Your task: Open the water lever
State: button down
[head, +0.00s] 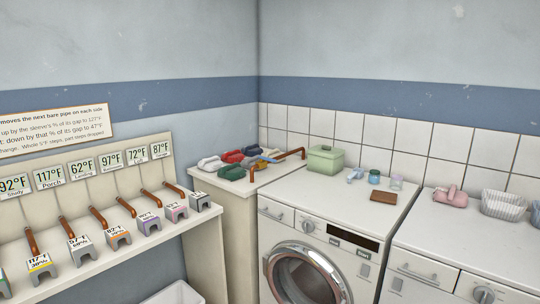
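No part that I can clearly tell as the water lever shows in the head view. A bent copper pipe (278,162) rests on or above the top of the beige cabinet in the corner, by a pile of coloured cloths. On the left, several short copper pipes (99,218) run down from a board to grey blocks with printed labels. Whether any of these belongs to the lever I cannot tell. My gripper is not in view.
A front-loading washer (330,215) stands right of the beige cabinet (215,188), with a green box (325,159), small jars and a brown block (383,196) on top. A second white machine (480,235) is at right. Cloths (233,172) lie on the cabinet. A white bin (175,293) is below.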

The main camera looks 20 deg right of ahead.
aim_at(261, 158)
jog(key=z, duration=0.25)
jog(key=i, duration=0.85)
jog(key=z, duration=0.15)
jog(key=k, duration=0.35)
jog(key=u, duration=0.8)
